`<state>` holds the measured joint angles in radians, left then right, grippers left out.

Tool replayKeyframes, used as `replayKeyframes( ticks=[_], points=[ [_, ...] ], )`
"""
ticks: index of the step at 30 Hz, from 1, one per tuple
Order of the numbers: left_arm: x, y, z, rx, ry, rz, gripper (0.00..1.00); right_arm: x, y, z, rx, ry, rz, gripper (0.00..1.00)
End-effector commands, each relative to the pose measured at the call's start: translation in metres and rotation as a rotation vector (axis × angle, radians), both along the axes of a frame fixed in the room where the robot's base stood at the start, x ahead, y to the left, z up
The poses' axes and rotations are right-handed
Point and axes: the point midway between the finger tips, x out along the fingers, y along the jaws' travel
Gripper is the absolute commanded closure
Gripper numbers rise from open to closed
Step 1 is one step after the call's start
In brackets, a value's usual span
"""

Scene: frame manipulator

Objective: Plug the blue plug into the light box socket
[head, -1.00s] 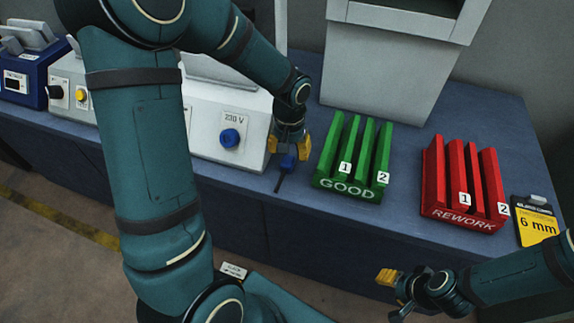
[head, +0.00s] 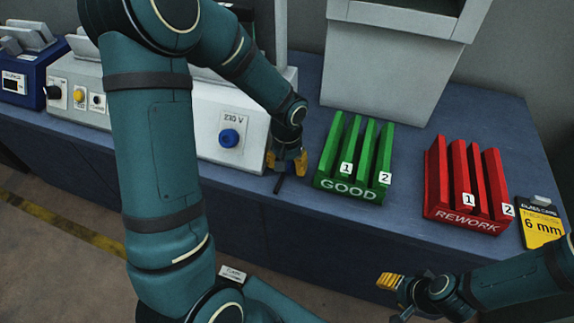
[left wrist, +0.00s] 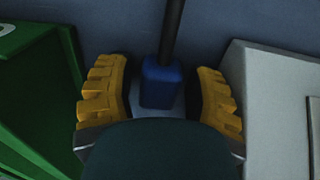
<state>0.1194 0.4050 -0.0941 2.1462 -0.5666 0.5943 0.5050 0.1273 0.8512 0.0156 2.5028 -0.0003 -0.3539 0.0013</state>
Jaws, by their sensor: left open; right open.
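The blue plug (left wrist: 160,82) lies between the two yellow fingers of my left gripper (left wrist: 162,98), with a visible gap on each side. Its dark cable (left wrist: 173,28) runs away from the gripper and also shows in the head view (head: 279,186). In the head view my left gripper (head: 287,162) is open, low over the table, and hides most of the plug. The light box (head: 200,100) is white, with a round blue socket (head: 229,138) under a "230 V" label, left of this gripper. My right gripper (head: 397,289) is open and empty at the lower right.
A green GOOD rack (head: 347,187) stands close to the right of my left gripper. A red REWORK rack (head: 463,222) and a yellow 6 mm card (head: 541,229) are further right. The blue table (head: 400,150) has a clear front strip by the light box.

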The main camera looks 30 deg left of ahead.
Motion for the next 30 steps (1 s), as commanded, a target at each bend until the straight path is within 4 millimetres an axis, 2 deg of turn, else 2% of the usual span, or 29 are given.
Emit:
replayKeyframes(
  ticks=[2,6,7,22,26,30],
  points=[
    [0.0,0.0,0.0,0.0,0.0,0.0,0.45,0.0,0.0,0.0,0.0,0.0,0.0,0.53],
    [0.0,0.0,0.0,0.0,0.0,0.0,0.94,0.0,0.0,0.0,0.0,0.0,0.0,0.53],
    [0.0,0.0,0.0,0.0,0.0,0.0,0.96,0.0,0.0,0.0,0.0,0.0,0.0,0.53],
    [0.0,0.0,0.005,0.0,0.0,0.0,0.98,0.0,0.0,0.001,0.0,0.001,0.0,0.53],
    [0.0,0.0,0.017,0.0,-0.002,0.0,0.98,-0.001,0.0,0.005,0.0,0.002,0.001,0.53],
    [0.001,0.0,0.039,0.001,-0.004,0.001,0.98,-0.002,0.0,0.011,0.001,0.005,0.001,0.53]
  ],
)
